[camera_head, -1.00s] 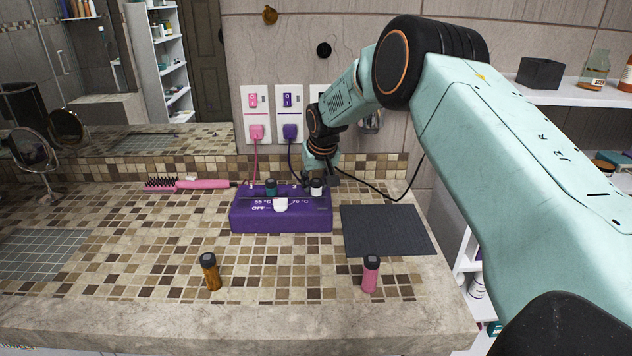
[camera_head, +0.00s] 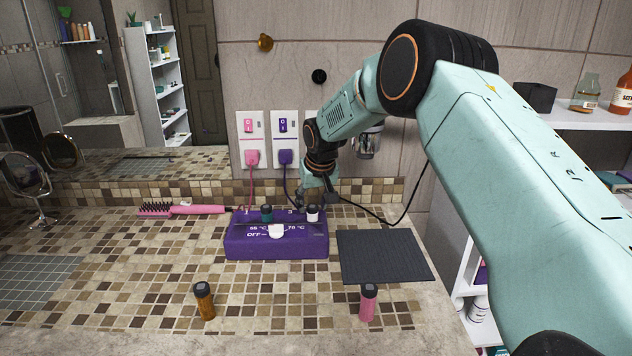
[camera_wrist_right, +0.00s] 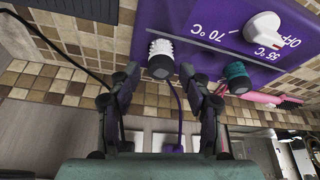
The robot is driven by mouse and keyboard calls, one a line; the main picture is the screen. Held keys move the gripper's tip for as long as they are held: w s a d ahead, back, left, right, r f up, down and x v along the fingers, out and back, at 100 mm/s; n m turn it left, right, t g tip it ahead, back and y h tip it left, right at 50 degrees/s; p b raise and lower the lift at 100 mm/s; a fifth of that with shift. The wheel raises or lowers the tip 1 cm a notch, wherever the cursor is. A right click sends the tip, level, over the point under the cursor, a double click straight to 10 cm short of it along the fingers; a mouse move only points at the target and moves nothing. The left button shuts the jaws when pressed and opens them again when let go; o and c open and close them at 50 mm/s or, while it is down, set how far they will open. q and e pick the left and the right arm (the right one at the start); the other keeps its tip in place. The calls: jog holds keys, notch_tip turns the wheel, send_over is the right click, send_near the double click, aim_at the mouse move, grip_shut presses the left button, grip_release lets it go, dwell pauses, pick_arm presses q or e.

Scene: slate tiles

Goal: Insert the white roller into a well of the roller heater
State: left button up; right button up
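The purple roller heater (camera_head: 290,248) stands on the tiled counter, with a white dial on its front. The white roller (camera_head: 312,214) stands upright at the right well of the heater, dark cap up; its bristled white body and cap also show in the right wrist view (camera_wrist_right: 161,52). A teal roller (camera_head: 266,214) stands in the heater to its left. My right gripper (camera_head: 314,196) is just above and behind the white roller. In the right wrist view its fingers (camera_wrist_right: 159,78) are spread and empty, with the roller beyond the tips. My left gripper is out of view.
An orange roller (camera_head: 204,301) and a pink roller (camera_head: 368,302) stand near the counter's front. A dark mat (camera_head: 384,256) lies right of the heater. A pink brush (camera_head: 185,210) lies at left. Cords run to the wall plugs behind.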

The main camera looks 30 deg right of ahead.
jog(key=v, duration=0.9)
jog(key=shift+r, duration=0.4)
jog(key=shift+s+a, duration=0.1)
